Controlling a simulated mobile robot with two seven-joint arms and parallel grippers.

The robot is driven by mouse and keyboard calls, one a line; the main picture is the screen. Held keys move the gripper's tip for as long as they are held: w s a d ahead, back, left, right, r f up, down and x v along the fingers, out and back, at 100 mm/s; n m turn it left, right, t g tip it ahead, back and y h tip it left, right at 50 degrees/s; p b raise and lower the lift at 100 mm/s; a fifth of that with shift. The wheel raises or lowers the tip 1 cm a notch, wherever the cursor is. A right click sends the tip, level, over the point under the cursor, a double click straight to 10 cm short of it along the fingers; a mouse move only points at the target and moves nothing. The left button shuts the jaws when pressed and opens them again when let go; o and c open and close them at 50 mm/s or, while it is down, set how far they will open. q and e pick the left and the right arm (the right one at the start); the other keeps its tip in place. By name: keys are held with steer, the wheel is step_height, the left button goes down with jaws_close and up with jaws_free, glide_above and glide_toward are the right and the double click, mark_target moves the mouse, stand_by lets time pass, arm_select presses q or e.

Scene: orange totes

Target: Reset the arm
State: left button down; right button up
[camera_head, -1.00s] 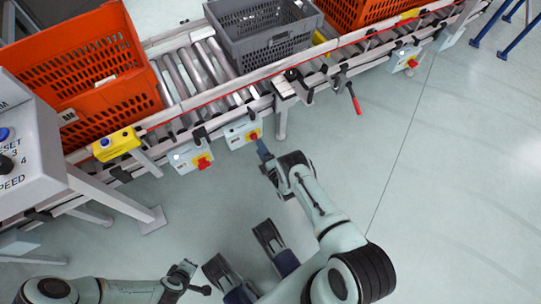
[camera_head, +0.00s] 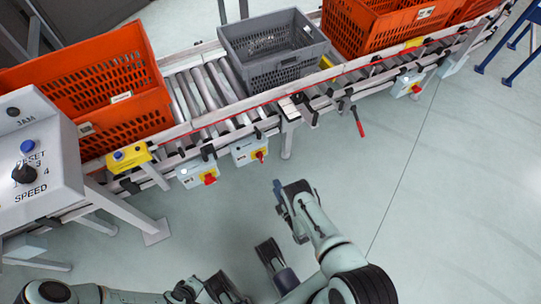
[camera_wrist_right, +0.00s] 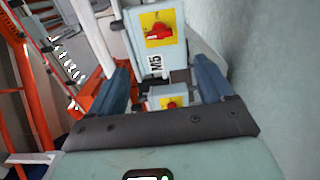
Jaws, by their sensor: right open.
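My right arm reaches up from the bottom right in the head view. Its gripper (camera_head: 278,188) is over the floor, short of the conveyor's front edge. In the right wrist view the two blue fingers of this gripper (camera_wrist_right: 165,85) stand apart with nothing held between them. Beyond them are a grey switch box (camera_wrist_right: 153,45) with a red knob on yellow and a second such box (camera_wrist_right: 170,102). My left arm is low at the bottom left of the head view. Its gripper (camera_head: 188,291) is small and partly cut off, so its jaws are unclear.
A roller conveyor (camera_head: 203,90) runs across the top. It carries an orange tote (camera_head: 95,75), a grey crate (camera_head: 275,50) and another orange tote (camera_head: 375,30). Switch boxes (camera_head: 250,150) hang along its front. A control panel (camera_head: 40,150) stands left.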

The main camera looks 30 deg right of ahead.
steer(key=s+a+r+m+g+y, duration=0.35)
steer(key=s+a+m+g, duration=0.35)
steer(key=m, duration=0.4)
steer(key=s+a+r+m+g+y, duration=0.2)
steer(key=s+a+r+m+g, duration=0.25)
steer(key=s+m+g, duration=0.45)
arm_select(q)
steer(key=s+d+r+g+p, duration=0.1)
steer(key=s+r+p, duration=0.2)
steer(key=r+p, duration=0.6)
steer(key=s+d+r+g+h+p, duration=0.1)
steer(key=s+d+r+g+p, duration=0.1)
steer(key=r+p, duration=0.7)
steer(key=shift+s+m, duration=0.3)
steer(key=shift+s, duration=0.35)
arm_select(e)
steer(key=s+a+r+g, duration=0.1)
steer(key=s+a+r, duration=0.1)
steer(key=r, duration=0.7)
steer(key=s+a+r+g, duration=0.1)
steer(key=s+r, duration=0.3)
steer(key=r, duration=0.4)
steer(key=shift+a+r+m+g+y, duration=0.3)
steer(key=shift+a+r+g+y, duration=0.05)
steer(key=shift+a+g, duration=0.05)
